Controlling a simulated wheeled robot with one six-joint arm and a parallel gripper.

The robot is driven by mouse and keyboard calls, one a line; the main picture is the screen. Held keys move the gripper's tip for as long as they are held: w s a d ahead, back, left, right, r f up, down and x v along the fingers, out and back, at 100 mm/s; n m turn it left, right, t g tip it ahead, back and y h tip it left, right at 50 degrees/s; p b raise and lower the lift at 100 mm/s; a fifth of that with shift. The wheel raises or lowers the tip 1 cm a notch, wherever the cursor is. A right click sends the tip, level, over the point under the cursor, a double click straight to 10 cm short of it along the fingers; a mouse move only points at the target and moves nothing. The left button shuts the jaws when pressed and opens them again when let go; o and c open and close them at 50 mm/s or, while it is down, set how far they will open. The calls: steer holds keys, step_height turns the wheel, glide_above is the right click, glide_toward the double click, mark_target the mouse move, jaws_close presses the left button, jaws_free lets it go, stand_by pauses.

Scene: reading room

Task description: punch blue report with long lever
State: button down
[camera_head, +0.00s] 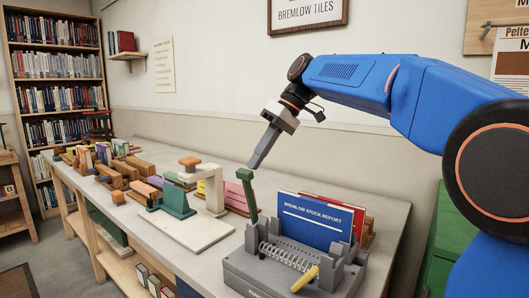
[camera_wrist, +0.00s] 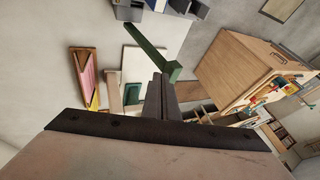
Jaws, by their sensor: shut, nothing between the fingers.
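The blue report (camera_head: 318,220), labelled Bremlow Stock Report, stands upright in a grey punching and binding machine (camera_head: 245,278) on the counter. The machine's long green lever (camera_head: 250,200) rises at its left, nearly upright, with a wider block on top. A short yellow handle (camera_head: 305,279) sticks out at the front. My gripper (camera_head: 253,164) is shut and empty, its tip just above the lever's top; I cannot tell whether they touch. In the wrist view the shut fingers (camera_wrist: 162,92) overlap the lever's end block, and the green lever (camera_wrist: 148,48) runs toward the upper left.
A red booklet (camera_head: 362,220) stands behind the report. Left of the machine are a white stand (camera_head: 214,188) on a pale board and a green holder (camera_head: 178,202). Wooden trays with booklets line the counter farther left. The wall runs close behind the counter (camera_head: 225,262).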

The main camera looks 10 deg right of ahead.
steer(key=shift+s+a, duration=0.25)
stand_by(0.3)
